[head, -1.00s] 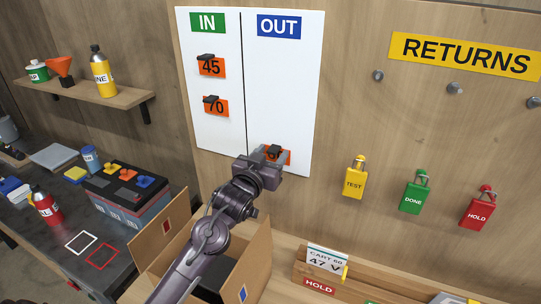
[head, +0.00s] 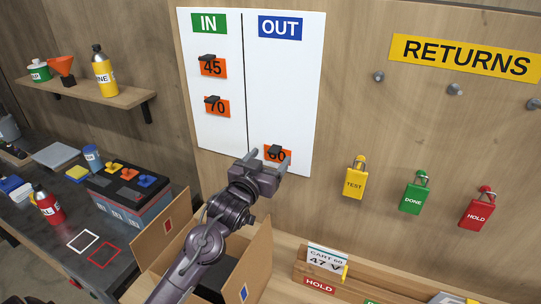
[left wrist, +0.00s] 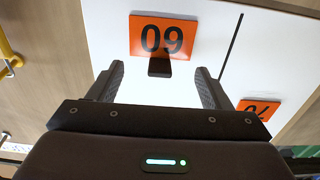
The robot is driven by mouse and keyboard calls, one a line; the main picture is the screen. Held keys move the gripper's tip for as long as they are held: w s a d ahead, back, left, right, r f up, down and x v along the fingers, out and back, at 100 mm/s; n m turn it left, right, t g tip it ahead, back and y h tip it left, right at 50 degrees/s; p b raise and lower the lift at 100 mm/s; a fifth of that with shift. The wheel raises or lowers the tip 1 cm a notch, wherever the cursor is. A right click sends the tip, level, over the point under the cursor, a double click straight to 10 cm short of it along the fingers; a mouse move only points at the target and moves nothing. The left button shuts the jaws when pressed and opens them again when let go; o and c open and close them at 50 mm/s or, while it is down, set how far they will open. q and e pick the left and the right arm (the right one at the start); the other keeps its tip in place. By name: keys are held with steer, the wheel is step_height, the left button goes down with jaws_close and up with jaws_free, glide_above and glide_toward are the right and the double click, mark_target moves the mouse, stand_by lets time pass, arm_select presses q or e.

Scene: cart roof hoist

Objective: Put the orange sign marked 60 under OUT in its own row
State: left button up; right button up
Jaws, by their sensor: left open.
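The orange sign marked 60 (head: 278,155) hangs flat on the white board (head: 285,90), low in the column under the blue OUT label (head: 279,28). In the left wrist view the sign (left wrist: 178,38) appears upside down, with its dark grip block (left wrist: 159,67) showing. My left gripper (head: 270,163) is open just below and in front of the sign. In the left wrist view its fingers (left wrist: 160,88) are apart, with nothing between them and the block just beyond their tips. My right gripper is not in view.
Orange signs 45 (head: 212,68) and 70 (head: 217,107) hang under the green IN label (head: 209,23). An open cardboard box (head: 258,258) stands below the board. Padlocks hang to the right, the yellow one (head: 354,182) nearest. The board between OUT and sign 60 is clear.

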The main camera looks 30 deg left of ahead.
arm_select(q)
steer(key=s+p, duration=0.1)
steer(key=s, duration=0.3)
steer(key=shift+s+d, duration=0.1)
steer(key=shift+s, duration=0.25)
steer(key=shift+s+f, duration=0.1)
steer(key=s+b, duration=0.3)
steer(key=s, duration=0.4)
steer(key=shift+s+d, duration=0.25)
steer(key=shift+s, duration=0.05)
